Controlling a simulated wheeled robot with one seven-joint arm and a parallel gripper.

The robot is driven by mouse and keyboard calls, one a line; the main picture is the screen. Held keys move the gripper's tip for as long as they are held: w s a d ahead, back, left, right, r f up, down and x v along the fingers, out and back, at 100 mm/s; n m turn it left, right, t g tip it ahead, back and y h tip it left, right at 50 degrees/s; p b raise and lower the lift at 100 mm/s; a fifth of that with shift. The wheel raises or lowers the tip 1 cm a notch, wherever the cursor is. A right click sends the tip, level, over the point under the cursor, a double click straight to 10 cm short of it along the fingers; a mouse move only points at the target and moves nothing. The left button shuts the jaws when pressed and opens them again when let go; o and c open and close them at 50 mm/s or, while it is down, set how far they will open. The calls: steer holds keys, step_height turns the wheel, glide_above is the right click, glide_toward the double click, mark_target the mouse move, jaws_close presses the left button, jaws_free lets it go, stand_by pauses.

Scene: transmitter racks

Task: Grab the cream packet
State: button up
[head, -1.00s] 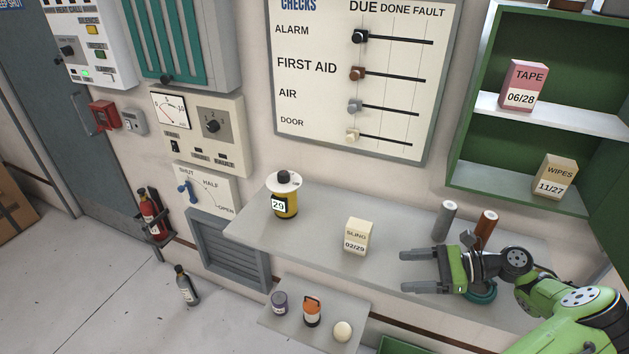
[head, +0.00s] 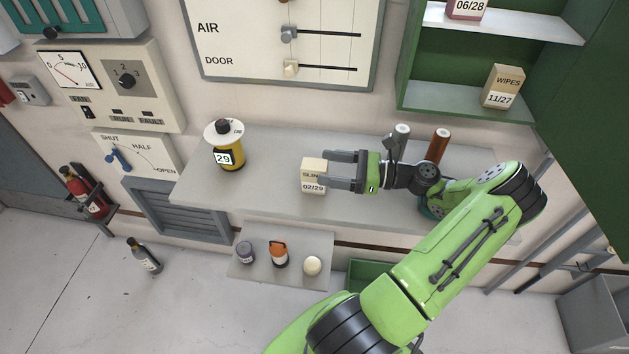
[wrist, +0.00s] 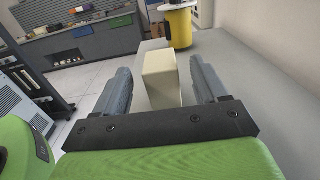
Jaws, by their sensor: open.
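The cream packet (head: 313,175), marked SLING 02/29, stands upright on the grey shelf (head: 262,192). My gripper (head: 326,170) is open, level with the packet and coming at it from the right in the head view. Its fingers partly cover the packet's right side there. In the wrist view the packet (wrist: 161,79) stands between the two spread fingers (wrist: 160,90), with a visible gap on each side. I cannot tell how deep between the fingers it sits.
A yellow canister (head: 230,150) stands left of the packet. A grey cylinder (head: 398,140) and a brown cylinder (head: 438,146) stand behind my wrist. A lower shelf (head: 300,243) holds small containers and a pale ball. A green cabinet (head: 455,60) hangs above right.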

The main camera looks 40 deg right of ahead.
mark_target(302, 165)
steer(key=b+x, duration=0.1)
steer(key=x, duration=0.1)
steer(key=b+x, duration=0.2)
steer(key=shift+f, duration=0.25)
steer(key=shift+w+a+r, duration=0.1)
steer(key=shift+w+r, duration=0.05)
steer(key=shift+r, duration=0.15)
steer(key=c, duration=1.1)
